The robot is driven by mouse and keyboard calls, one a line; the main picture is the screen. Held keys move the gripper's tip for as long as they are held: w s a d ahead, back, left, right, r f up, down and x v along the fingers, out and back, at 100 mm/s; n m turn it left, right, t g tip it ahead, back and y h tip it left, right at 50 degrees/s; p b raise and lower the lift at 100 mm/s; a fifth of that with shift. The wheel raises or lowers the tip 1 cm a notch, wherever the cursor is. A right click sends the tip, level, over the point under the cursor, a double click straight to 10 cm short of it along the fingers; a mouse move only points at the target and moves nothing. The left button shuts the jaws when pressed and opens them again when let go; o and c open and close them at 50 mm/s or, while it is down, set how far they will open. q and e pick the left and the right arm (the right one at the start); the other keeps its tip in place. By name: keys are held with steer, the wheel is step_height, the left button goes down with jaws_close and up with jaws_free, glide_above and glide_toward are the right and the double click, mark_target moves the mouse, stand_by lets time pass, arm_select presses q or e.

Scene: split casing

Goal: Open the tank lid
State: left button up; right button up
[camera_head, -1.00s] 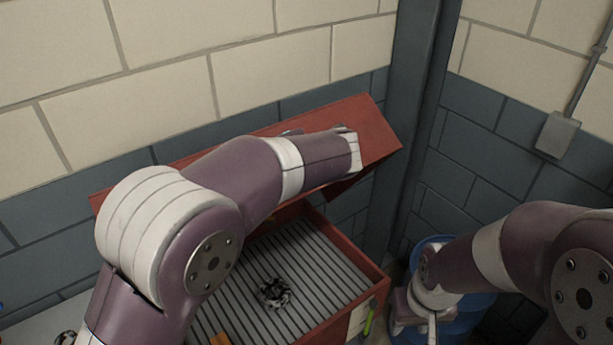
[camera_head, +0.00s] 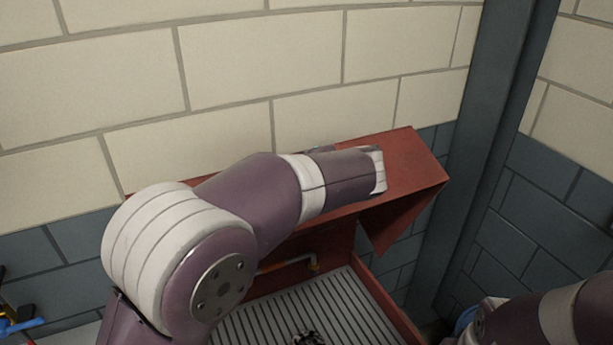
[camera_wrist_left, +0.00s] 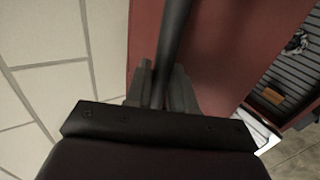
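The red tank lid (camera_head: 415,175) stands raised and tilted above the back of the open red tank (camera_head: 388,310). My left arm reaches across the front of the lid and hides much of it. In the left wrist view, the fingers of my left gripper (camera_wrist_left: 160,88) are on either side of a dark bar (camera_wrist_left: 174,40), closed on it, with the red lid (camera_wrist_left: 225,45) right behind. I take the bar for the lid handle. In the head view the left fingertips are hidden. My right gripper is out of view; only my right arm shows at the lower right.
A slatted grey grate (camera_head: 345,308) lies in the tank, with a black-and-white object (camera_head: 308,338) on it. A block wall (camera_head: 230,60) is close behind the lid; a dark column (camera_head: 490,130) stands right.

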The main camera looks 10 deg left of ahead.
arm_select(q)
steer(key=shift+o, duration=1.4)
steer(key=shift+w+d, duration=0.1)
steer(key=shift+w, duration=0.05)
